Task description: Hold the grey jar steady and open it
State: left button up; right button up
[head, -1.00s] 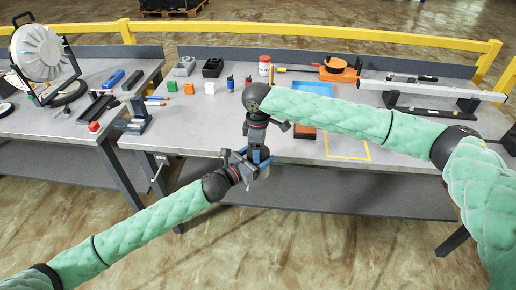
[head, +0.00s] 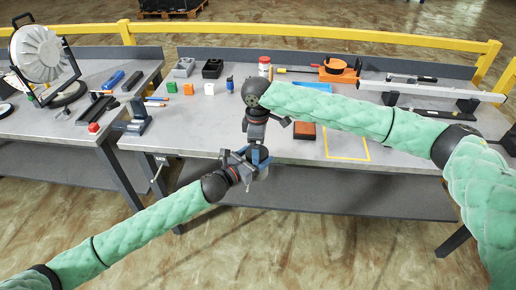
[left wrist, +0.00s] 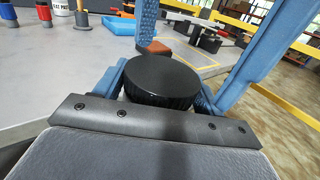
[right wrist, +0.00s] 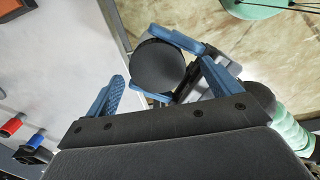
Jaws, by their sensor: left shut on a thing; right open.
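The jar shows as a round black ribbed lid (left wrist: 165,82) in the left wrist view and from above in the right wrist view (right wrist: 160,65). Its grey body is mostly hidden below the lid and by the fingers. My left gripper (head: 254,162) is shut on the jar, in front of the bench's front edge. My right gripper (right wrist: 164,80) points down from above. Its blue fingers are open, one on each side of the lid in the right wrist view.
The grey bench (head: 200,138) lies behind the grippers. An orange-brown block (head: 304,131), a yellow outline (head: 347,145) and a blue tray (head: 314,87) are on it. Small blocks, a white jar (head: 264,66) and a long rail (head: 432,89) stand farther back. Floor is clear in front.

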notch_tip(320, 180, up, 2)
jog(key=shift+r, duration=0.25)
jog(key=shift+c, duration=1.3)
jog(key=r, duration=0.1)
jog(key=w+r, duration=0.1)
jog(key=r, duration=0.1)
jog(key=shift+w+r+m+t, duration=0.1)
jog(key=shift+w+m+t, duration=0.05)
jog(key=shift+m+t, duration=0.15)
jog(key=m, duration=0.2)
jog(key=shift+s+a+r+m, duration=0.1)
jog(key=shift+s+r+m, duration=0.1)
jog(key=shift+m, duration=0.2)
jog(key=m, duration=0.4)
jog(key=shift+s, duration=0.2)
jog(key=m, duration=0.5)
jog(key=shift+s+f+m, duration=0.1)
jog(key=shift+m, duration=0.3)
jog(key=shift+f, duration=4)
